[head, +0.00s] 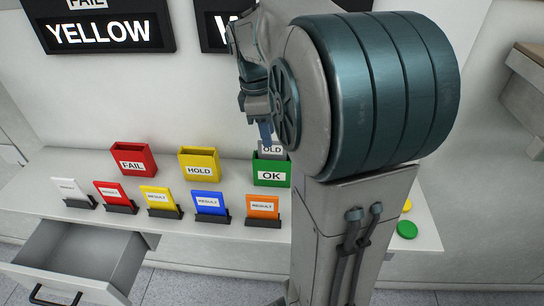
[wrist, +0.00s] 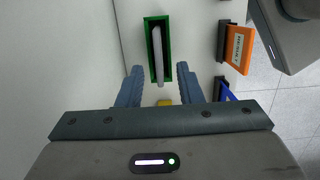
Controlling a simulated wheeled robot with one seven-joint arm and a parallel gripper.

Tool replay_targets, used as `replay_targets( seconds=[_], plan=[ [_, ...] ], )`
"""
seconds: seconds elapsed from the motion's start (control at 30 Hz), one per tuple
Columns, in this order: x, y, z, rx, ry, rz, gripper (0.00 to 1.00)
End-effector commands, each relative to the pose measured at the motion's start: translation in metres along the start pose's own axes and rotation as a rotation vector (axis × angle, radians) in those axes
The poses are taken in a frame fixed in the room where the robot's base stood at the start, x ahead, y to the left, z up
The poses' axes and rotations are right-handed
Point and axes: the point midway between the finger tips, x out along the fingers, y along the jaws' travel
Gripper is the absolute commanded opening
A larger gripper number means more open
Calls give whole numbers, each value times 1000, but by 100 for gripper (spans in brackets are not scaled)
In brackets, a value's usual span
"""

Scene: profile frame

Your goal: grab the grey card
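The grey card (head: 271,151), with a label reading "OLD", stands upright in the green box (head: 270,172) marked OK. In the head view its top sticks out above the box rim, and my arm partly hides its right side. In the wrist view the card (wrist: 158,55) is a narrow pale strip seen from above inside the green box (wrist: 148,48). My gripper (wrist: 160,67) is open, with one blue finger on each side of the card's line. In the head view my gripper (head: 266,134) is just above the card. I see no clear contact.
A red FAIL box (head: 133,158) and a yellow HOLD box (head: 199,163) stand left of the green box. Several coloured RESULT cards, including an orange one (head: 262,207), stand in dark holders in front. An open drawer (head: 80,258) juts out at lower left.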

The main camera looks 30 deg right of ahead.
Motion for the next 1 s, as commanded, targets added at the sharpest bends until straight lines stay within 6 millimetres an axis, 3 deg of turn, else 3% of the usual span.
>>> replay_targets(
  seconds=[0.3, 0.6, 0.7, 0.73, 1.0],
  plan=[
    [44, 1, 5, 1, -2, -3, 33],
    [49, 1, 4, 2, -1, -1, 33],
    [49, 1, 4, 2, -1, -1, 5],
    [49, 1, 4, 2, -1, -1, 0],
    [48, 1, 4, 2, -1, 0, 0]
  ],
)
